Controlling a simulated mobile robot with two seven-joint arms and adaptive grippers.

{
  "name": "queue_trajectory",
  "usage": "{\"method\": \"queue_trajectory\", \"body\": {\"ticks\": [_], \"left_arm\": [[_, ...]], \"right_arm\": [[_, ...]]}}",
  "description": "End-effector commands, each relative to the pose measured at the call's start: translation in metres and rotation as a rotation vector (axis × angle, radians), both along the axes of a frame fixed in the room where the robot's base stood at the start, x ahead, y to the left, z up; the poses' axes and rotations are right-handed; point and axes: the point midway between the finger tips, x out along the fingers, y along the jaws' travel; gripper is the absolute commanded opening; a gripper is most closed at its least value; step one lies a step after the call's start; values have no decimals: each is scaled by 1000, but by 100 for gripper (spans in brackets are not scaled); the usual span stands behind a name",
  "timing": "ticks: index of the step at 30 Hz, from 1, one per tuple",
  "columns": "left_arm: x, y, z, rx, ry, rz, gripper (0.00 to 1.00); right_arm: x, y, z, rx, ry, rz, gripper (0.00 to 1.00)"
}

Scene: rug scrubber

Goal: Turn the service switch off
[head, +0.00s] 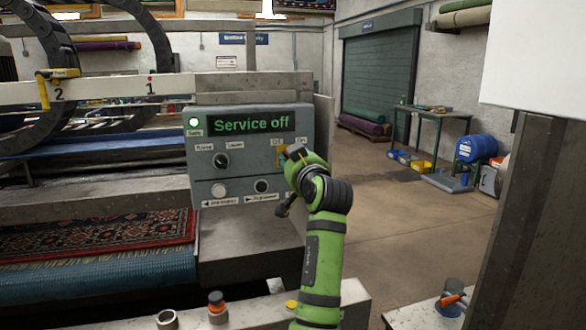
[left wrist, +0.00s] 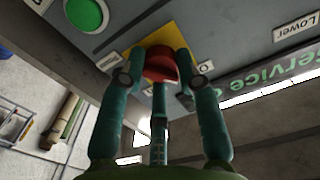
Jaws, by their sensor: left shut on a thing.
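The control panel (head: 245,170) carries a display (head: 250,123) that reads "Service off". The service switch's yellow plate (head: 279,158) shows at the panel's right side, under small Off and On labels. In the left wrist view its red knob (left wrist: 161,65) sits between my fingers in front of the yellow plate (left wrist: 160,40). My left gripper (head: 290,155) is at the switch, and its fingers (left wrist: 160,72) are shut on the red knob. In the head view the gripper hides most of the knob. My right gripper is not in view.
A black raise/lower knob (head: 221,160), a white button (head: 218,190) and a lit green lamp (head: 193,122) are on the panel. A patterned rug (head: 100,238) lies at the left. A green table (head: 437,113) and blue drum (head: 477,148) stand behind clear floor (head: 415,215).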

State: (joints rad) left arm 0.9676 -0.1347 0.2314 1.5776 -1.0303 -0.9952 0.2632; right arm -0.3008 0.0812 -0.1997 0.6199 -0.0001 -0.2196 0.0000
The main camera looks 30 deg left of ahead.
Motion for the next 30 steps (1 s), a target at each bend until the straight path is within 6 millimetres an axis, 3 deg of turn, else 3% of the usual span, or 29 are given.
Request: {"method": "queue_trajectory", "body": {"ticks": [23, 24, 25, 30], "left_arm": [[0, 0, 2, -66, -82, 0, 1], [0, 0, 2, -66, -82, 0, 46], [0, 0, 2, -66, -82, 0, 57], [0, 0, 1, -65, -80, 0, 57]], "right_arm": [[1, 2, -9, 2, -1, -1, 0], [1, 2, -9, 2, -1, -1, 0], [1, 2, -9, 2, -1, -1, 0], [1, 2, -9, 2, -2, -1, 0]]}}
